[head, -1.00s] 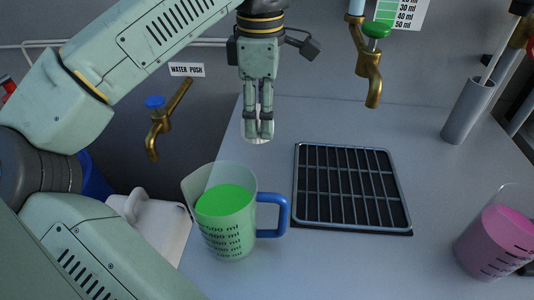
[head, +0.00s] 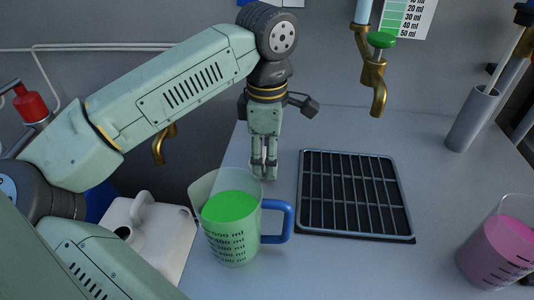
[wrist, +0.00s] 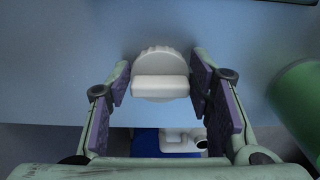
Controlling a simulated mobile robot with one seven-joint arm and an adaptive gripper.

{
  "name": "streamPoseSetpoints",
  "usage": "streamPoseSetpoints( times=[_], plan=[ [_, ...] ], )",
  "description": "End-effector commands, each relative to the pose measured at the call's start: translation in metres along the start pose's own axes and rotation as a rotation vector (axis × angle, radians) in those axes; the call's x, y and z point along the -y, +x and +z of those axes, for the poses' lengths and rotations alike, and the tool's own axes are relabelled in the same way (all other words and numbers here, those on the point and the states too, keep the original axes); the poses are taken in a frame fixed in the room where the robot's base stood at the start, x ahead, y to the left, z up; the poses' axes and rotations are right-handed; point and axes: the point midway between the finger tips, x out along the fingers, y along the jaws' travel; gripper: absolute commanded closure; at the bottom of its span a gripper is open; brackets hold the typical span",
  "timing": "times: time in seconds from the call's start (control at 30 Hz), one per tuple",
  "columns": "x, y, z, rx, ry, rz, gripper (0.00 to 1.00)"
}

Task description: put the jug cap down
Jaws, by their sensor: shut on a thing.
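The white jug cap (wrist: 160,80), round with a ribbed edge and a raised bar, is between the fingers of my gripper (wrist: 161,82) in the wrist view. My gripper is shut on it, over the blue-grey counter (wrist: 60,60). In the head view my gripper (head: 264,172) points down just behind the measuring jug of green liquid, and its fingers mostly hide the cap. I cannot tell whether the cap touches the counter. The white jug (head: 150,240) stands at lower left with its dark mouth uncovered.
The measuring jug of green liquid (head: 230,225) with a blue handle is close in front of my gripper. A black drain grid (head: 355,195) lies to the right. A pink-filled jug (head: 497,248) and a grey cylinder (head: 470,120) are farther right. A brass tap (head: 376,85) hangs behind the grid.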

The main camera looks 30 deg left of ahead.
Motion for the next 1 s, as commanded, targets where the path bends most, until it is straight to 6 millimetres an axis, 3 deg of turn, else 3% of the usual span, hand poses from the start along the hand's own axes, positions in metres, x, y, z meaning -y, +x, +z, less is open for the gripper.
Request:
streamPoseSetpoints(
  times=[0.3,0.67,0.77,1.0],
  plan=[
    [0.000,0.001,0.000,0.000,0.000,0.000,0.34],
    [0.000,-0.003,0.000,0.000,0.000,0.000,0.33],
    [-0.001,-0.010,0.000,0.000,-0.001,0.002,0.33],
    [-0.001,-0.060,0.000,0.000,-0.001,0.002,0.33]
  ],
)
